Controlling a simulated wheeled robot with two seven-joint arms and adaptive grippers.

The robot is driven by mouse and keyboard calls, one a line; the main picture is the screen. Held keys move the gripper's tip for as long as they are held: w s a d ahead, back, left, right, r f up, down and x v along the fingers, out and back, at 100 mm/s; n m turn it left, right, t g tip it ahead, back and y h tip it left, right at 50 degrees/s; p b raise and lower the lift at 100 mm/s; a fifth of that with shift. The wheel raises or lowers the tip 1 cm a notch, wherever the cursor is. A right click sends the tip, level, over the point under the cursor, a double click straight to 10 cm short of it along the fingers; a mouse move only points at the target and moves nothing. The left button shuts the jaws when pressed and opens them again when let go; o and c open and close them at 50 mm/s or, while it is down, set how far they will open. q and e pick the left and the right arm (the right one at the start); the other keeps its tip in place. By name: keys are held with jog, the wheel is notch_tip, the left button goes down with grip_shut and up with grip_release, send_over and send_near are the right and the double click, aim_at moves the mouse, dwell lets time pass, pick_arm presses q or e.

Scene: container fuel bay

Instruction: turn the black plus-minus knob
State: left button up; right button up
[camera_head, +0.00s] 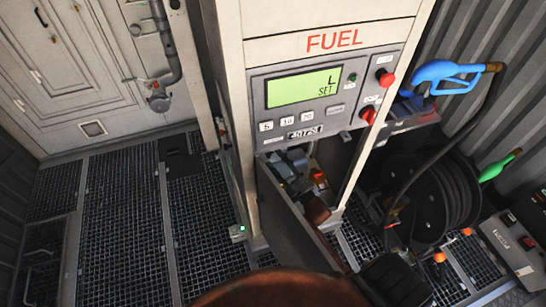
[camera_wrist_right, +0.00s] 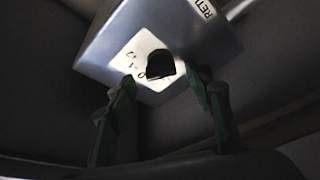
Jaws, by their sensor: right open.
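The black knob (camera_wrist_right: 160,66) shows in the right wrist view on a white patch with small dark marks, on the face of a pale grey box (camera_wrist_right: 105,45). The marks are too blurred to read surely. My right gripper (camera_wrist_right: 160,76) is open, its two dark green fingers apart on the left and right of the knob in the picture. I cannot tell whether either finger touches it. I cannot make out the knob in the head view. My left gripper is not in view.
The fuel dispenser (camera_head: 330,45) has a lit display (camera_head: 303,88), small buttons and two red knobs. Below, an open panel (camera_head: 290,225) borders a dark cabinet space. A blue nozzle (camera_head: 445,75), a green nozzle (camera_head: 498,166) and a hose reel (camera_head: 440,200) stand right.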

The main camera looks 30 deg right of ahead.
jog(key=v, duration=0.9)
jog(key=shift+s, duration=0.25)
